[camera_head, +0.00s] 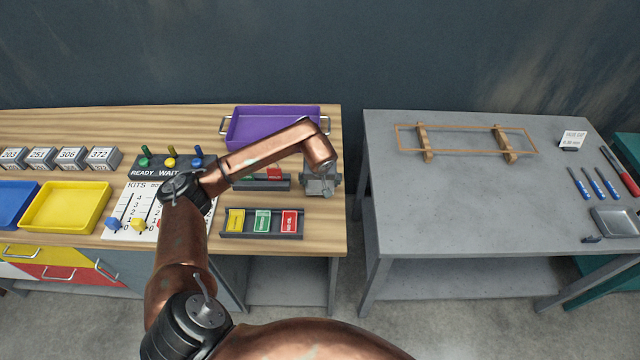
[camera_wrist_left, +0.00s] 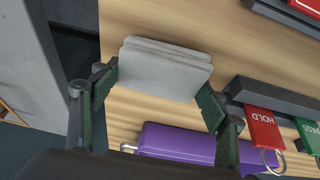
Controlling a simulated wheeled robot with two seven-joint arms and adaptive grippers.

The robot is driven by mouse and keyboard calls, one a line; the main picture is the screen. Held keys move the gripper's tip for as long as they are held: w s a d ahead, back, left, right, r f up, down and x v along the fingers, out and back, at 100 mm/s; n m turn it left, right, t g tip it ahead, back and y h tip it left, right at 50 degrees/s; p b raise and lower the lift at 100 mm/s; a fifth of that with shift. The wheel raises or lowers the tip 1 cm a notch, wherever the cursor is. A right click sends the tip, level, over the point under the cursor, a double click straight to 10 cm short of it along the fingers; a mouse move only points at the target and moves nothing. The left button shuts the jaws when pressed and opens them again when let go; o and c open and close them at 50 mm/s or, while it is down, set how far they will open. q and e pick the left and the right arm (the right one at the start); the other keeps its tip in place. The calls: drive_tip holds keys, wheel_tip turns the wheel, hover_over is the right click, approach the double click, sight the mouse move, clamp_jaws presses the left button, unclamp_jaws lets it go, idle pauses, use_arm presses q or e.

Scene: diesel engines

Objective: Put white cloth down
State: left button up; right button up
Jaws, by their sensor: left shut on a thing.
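The white cloth (camera_wrist_left: 165,66) is a folded, pale grey-white pad between the fingers of my left gripper (camera_wrist_left: 158,88) in the left wrist view. The fingers are shut on its two sides. In the head view my left gripper (camera_head: 320,178) is at the right edge of the wooden table (camera_head: 325,235), and the cloth (camera_head: 318,188) shows only as a small grey patch there. The cloth is over the wooden top. I cannot tell whether it touches the wood. My right gripper is not in view.
A purple tray (camera_head: 272,128) lies behind the gripper. A rack with yellow, green and red tags (camera_head: 262,223) lies in front, and another dark holder (camera_head: 258,183) is just left. A gap separates this table from the grey table (camera_head: 450,200), which has much free room.

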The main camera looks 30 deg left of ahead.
use_arm(q)
drive_tip(key=shift+f, duration=0.6)
drive_tip(key=shift+f, duration=0.1)
drive_tip(key=o, duration=1.3)
drive_tip(key=v, duration=1.2)
drive_tip(key=shift+w, duration=0.1)
